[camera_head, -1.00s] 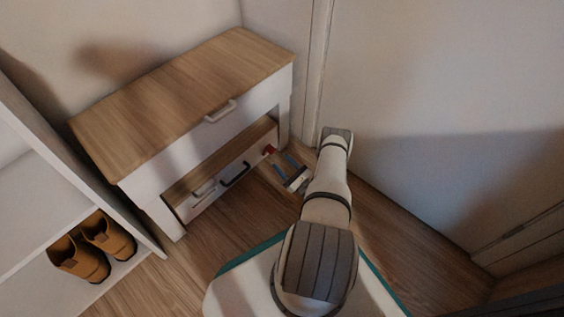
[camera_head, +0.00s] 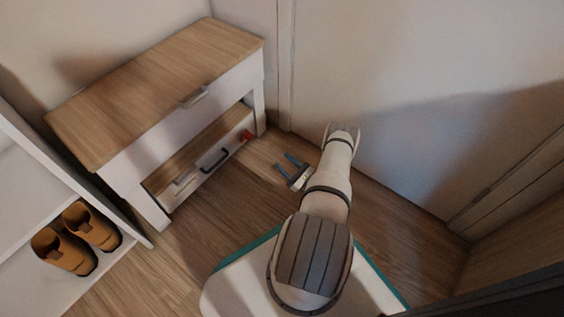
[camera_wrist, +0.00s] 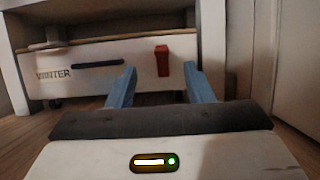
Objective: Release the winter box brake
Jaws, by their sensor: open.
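The winter box (camera_head: 205,158) is a low white drawer box under the wooden-topped bench, with a dark handle (camera_head: 214,160). In the wrist view the box front (camera_wrist: 100,54) carries the word WINTER and a dark handle slot at left. The red brake lever (camera_head: 247,135) is at the right end of the box front. In the wrist view the lever (camera_wrist: 162,60) stands upright between my fingers, farther off. My gripper (camera_head: 285,162) is open and empty, with blue fingers pointing toward the box, apart from it. It also shows in the wrist view (camera_wrist: 157,86).
The bench (camera_head: 160,90) has an upper drawer with a light handle, and its legs flank the box. A shelf with brown shoes (camera_head: 78,238) is at the left. A pale wall (camera_head: 400,90) bounds the right side. Bare wood floor (camera_head: 215,210) lies before the box.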

